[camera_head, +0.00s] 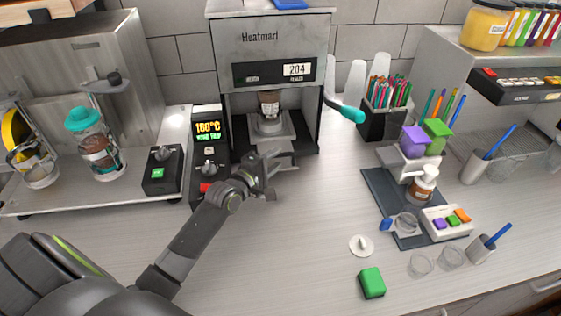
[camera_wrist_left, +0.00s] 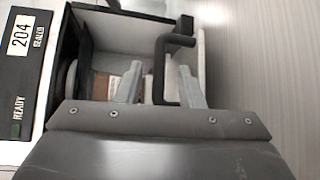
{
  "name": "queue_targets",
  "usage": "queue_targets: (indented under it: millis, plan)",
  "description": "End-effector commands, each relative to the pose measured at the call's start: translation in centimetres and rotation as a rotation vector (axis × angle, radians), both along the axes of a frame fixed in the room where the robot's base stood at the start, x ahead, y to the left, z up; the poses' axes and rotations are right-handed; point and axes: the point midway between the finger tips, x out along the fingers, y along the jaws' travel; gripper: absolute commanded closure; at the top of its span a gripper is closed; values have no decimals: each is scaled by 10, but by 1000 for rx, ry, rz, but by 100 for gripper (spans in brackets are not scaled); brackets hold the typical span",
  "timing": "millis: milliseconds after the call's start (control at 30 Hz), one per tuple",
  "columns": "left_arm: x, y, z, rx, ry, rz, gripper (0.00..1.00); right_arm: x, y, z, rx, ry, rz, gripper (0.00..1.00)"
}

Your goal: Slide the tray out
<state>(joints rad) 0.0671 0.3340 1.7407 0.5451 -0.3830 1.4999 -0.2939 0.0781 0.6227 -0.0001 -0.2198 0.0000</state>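The cup sealer (camera_head: 268,40) stands at the back centre with a display reading 204. A cup (camera_head: 269,103) with brown contents sits inside its opening, on the grey tray (camera_head: 283,146). My left gripper (camera_head: 270,175) is just in front of the tray at the opening. In the left wrist view, the gripper's two fingers (camera_wrist_left: 158,80) are apart, and a dark bent handle (camera_wrist_left: 162,72) shows between them. I cannot tell whether the fingers touch the handle. The cup is mostly hidden in the wrist view. My right gripper is not in view.
A control box (camera_head: 209,148) showing 160°C stands left of the sealer. The teal-ended lever (camera_head: 345,110) and a black straw holder (camera_head: 384,120) are on its right. The counter in front of the sealer is clear, with a green block (camera_head: 371,283) farther forward on the right.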

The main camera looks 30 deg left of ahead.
Motion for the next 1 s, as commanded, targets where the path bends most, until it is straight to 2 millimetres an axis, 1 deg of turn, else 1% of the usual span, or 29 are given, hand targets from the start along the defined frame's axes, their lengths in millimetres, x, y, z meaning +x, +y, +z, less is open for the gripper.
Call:
queue_targets:
  millis: [33,233,400,633,667,900,1000]
  plan:
    - [9,-1,-5,1,-2,0,66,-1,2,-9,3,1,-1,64]
    - [27,-4,-6,0,-1,0,66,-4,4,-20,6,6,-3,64]
    - [32,-5,-5,1,-1,0,66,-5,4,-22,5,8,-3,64]
    - [33,-5,-5,0,0,1,66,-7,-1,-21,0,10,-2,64]
    - [32,-5,-5,0,0,1,68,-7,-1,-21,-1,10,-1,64]
    - [32,-5,-5,0,0,0,100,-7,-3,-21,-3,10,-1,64]
    - [32,-5,-5,0,0,1,100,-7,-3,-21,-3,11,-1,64]
